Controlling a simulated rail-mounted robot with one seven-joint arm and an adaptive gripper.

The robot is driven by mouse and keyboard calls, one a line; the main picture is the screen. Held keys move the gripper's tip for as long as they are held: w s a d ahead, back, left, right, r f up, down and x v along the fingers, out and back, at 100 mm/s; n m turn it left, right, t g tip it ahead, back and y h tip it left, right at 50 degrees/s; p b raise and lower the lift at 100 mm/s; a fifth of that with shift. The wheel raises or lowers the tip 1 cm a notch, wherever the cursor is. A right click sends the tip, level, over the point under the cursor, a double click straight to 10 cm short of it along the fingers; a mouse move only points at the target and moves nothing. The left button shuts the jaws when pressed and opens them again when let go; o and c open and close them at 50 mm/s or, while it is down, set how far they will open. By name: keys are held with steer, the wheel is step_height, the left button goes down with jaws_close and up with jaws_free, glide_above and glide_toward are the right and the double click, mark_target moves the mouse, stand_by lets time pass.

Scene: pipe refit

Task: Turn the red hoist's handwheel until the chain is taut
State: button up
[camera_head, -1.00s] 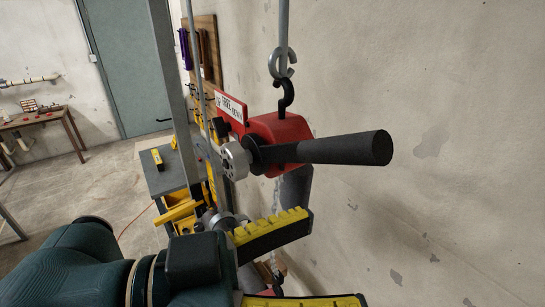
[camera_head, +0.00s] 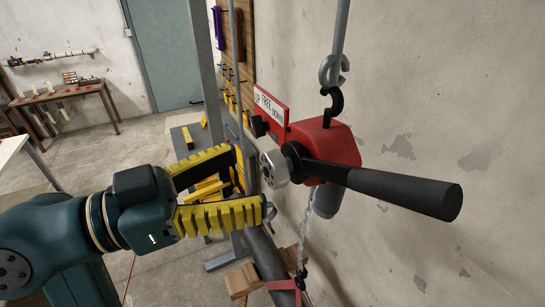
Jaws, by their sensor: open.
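The red hoist (camera_head: 335,143) hangs by a black hook from a grey ring at the upper right. A long black lever (camera_head: 400,188) points right from it. A round grey notched wheel (camera_head: 274,169) sits on its left side, apparently the handwheel. A thin chain (camera_head: 306,225) runs down from the hoist; I cannot tell whether it is taut. My gripper (camera_head: 250,182), with yellow ribbed fingers, is open and empty. Its fingertips are left of the wheel and close to it in the picture; contact cannot be told.
A sign (camera_head: 271,106) reading UP, FREE, DOWN is beside the hoist. A dark pipe (camera_head: 267,262) with a red strap lies below, near wooden supports (camera_head: 242,280). The wall (camera_head: 470,80) is close on the right. A bench (camera_head: 70,93) stands far left.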

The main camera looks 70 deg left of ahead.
mark_target(267, 170)
steer(key=w, duration=0.4)
steer(key=shift+w+a+p, duration=0.3)
steer(key=shift+w, duration=0.1)
steer(key=c, duration=1.2)
